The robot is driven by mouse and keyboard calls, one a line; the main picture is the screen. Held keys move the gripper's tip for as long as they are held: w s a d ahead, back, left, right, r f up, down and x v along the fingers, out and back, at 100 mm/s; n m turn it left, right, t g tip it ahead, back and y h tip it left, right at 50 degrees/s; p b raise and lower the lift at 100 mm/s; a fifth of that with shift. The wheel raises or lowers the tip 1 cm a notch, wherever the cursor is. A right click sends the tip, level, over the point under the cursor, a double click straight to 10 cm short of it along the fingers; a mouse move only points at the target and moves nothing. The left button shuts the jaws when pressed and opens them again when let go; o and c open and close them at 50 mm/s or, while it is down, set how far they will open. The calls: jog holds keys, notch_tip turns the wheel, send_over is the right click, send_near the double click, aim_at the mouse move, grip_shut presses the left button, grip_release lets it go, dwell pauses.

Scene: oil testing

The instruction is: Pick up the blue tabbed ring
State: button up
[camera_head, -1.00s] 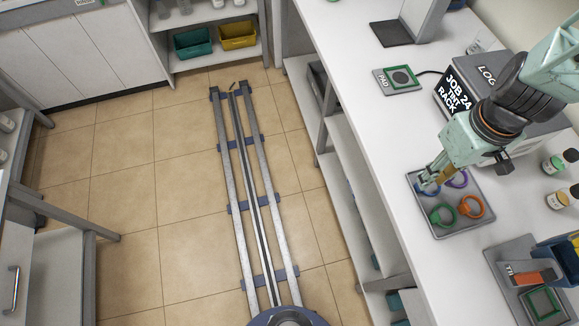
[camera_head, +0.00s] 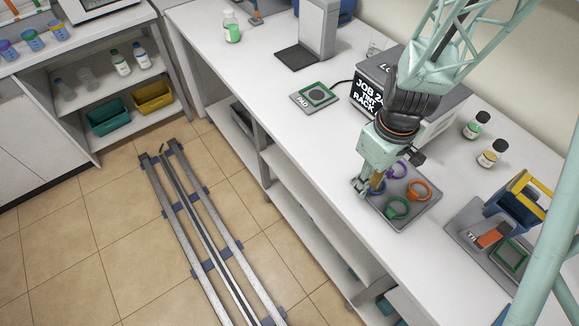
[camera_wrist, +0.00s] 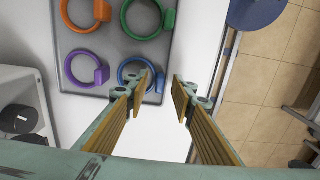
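The blue tabbed ring (camera_wrist: 128,67) lies on a grey tray (camera_wrist: 118,50) near its edge in the wrist view. In the head view only a sliver of blue shows beside my gripper (camera_head: 367,190), which covers most of the ring. The ring is left of the gap between the fingers. I cannot tell the fingers' height above the tray.
The tray also holds a purple ring (camera_wrist: 79,67), an orange ring (camera_wrist: 78,14) and a green ring (camera_wrist: 143,20). A label-marked grey box (camera_head: 440,120) stands behind the arm. A second tray with a blue-and-yellow holder (camera_head: 518,205) is at right. Bare counter lies around the tray.

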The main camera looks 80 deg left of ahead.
jog(key=c, duration=0.7)
